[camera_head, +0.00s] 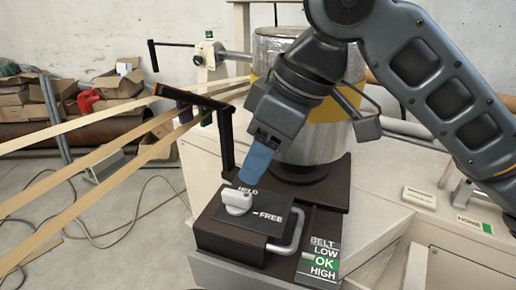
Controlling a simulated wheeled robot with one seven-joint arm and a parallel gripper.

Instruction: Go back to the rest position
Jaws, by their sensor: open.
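My gripper (253,174), with blue fingers, points down just above and to the right of a white knob (237,203). From this one view I cannot tell whether the fingertips touch the knob. The fingers overlap in the picture, so the gap between them is hidden, and I see nothing held. The knob sits on a black box (222,232) marked HELD and FREE. My arm reaches in from the upper right. A green-and-white HOME label (473,224) is on the pale machine top at the right.
A metal handle (292,232) stands beside the box. A BELT gauge (320,260) shows OK in green. A wrapped drum (322,140) stands close behind my gripper. A black bracket (227,138) and tan strips (85,170) are to the left.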

